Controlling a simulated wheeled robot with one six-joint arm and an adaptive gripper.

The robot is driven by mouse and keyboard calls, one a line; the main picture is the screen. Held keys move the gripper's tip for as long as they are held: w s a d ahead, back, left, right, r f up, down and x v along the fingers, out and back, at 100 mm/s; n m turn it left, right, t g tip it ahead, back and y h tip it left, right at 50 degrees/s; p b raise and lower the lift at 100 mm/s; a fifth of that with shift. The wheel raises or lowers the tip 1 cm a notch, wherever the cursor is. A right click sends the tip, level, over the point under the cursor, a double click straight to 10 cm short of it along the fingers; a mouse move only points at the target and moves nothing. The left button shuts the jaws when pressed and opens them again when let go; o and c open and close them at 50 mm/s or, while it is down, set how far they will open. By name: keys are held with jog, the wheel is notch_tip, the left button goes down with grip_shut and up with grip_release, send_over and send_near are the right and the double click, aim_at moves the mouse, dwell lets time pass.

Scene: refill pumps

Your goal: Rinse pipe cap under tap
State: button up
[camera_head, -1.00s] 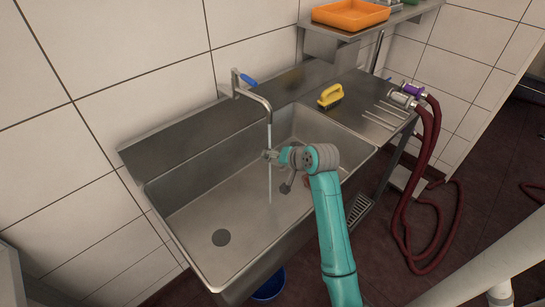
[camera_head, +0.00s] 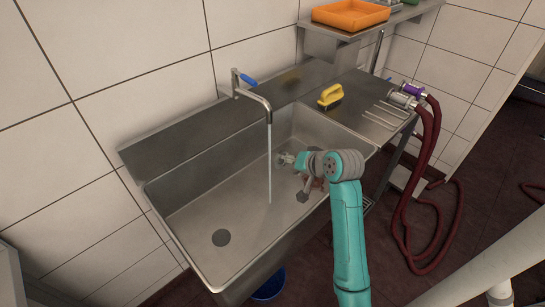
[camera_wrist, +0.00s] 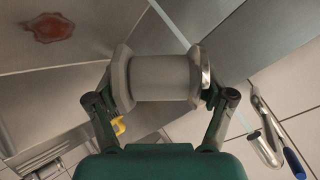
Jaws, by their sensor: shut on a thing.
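My gripper (camera_head: 291,159) is shut on the pipe cap (camera_wrist: 160,77), a grey spool-shaped piece with wider rims, seen between the fingers in the wrist view. In the head view the pipe cap (camera_head: 284,158) is small and held over the sink basin, a little right of the water stream (camera_head: 269,160) and apart from it. The tap (camera_head: 252,96) with a blue lever is on the wall side, and water runs from its spout into the sink (camera_head: 190,212). The tap also shows in the wrist view (camera_wrist: 265,125).
A yellow-handled brush (camera_head: 330,95) stands on the drainboard right of the basin. Dark red hoses (camera_head: 425,180) hang at the right. An orange tray (camera_head: 350,14) sits on the shelf above. A blue bucket (camera_head: 268,284) is below the sink. A red patch (camera_wrist: 52,27) marks a metal surface.

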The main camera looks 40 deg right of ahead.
jog(key=shift+s+r, duration=0.25)
jog(key=shift+s, duration=0.35)
jog(key=shift+s+r, duration=0.25)
jog(key=shift+s, duration=0.4)
jog(key=shift+s+r, duration=0.25)
jog(key=shift+s, duration=0.35)
